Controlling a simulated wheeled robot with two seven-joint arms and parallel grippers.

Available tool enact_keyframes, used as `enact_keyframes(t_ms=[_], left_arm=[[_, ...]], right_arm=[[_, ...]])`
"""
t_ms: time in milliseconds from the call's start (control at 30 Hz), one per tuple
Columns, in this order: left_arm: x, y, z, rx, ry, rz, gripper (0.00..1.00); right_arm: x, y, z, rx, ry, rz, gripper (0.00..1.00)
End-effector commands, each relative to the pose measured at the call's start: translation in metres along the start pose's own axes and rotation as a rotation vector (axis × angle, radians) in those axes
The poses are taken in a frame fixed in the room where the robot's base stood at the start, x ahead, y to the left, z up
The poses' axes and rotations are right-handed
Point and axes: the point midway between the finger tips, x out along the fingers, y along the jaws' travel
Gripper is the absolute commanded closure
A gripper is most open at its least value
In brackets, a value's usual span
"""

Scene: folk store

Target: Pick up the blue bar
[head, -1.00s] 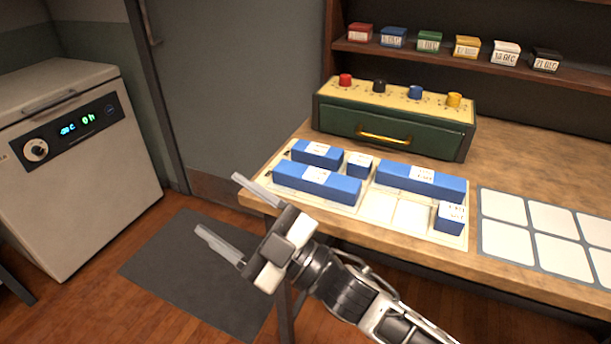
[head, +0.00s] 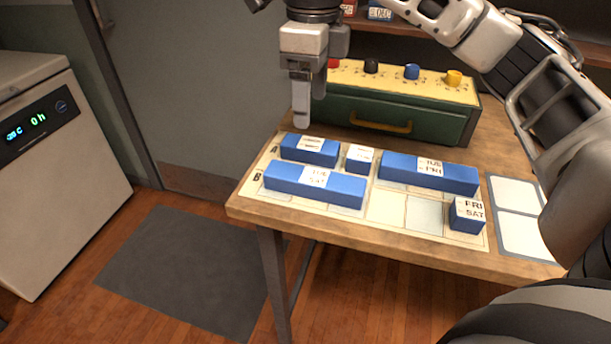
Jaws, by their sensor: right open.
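Several blue bars with white labels lie on a cream gridded board (head: 385,207) on the wooden table. A long bar (head: 340,188) lies in front at the left, and another long bar (head: 445,176) lies at the right. A shorter bar (head: 295,147) lies at the back left, with a small blue block (head: 359,160) beside it. Another small block (head: 467,220) sits at the front right. My right gripper (head: 301,122) points down above the back-left bar, apart from it and empty. Its fingers overlap in this view. My left gripper does not show.
A green cabinet (head: 400,119) with a yellow top and coloured knobs stands behind the board. A sheet of white squares (head: 518,233) lies at the right. A white appliance (head: 75,190) stands at the left. A shelf with small boxes is partly hidden by my arm.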

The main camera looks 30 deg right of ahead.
Motion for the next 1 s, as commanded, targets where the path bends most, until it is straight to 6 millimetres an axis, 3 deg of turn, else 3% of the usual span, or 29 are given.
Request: enact_keyframes(t_ms=[133,433,767,1000], left_arm=[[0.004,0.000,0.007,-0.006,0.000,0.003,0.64],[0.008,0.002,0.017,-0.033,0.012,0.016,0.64],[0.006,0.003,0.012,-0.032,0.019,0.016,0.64],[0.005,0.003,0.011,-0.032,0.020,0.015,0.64]], right_arm=[[0.018,-0.003,-0.004,0.009,0.013,-0.013,0.32],[0.083,-0.002,-0.004,0.005,0.010,-0.008,0.32],[0.109,-0.003,-0.005,0.006,0.009,-0.011,0.32],[0.143,0.001,-0.010,0.006,0.009,-0.010,0.32]])
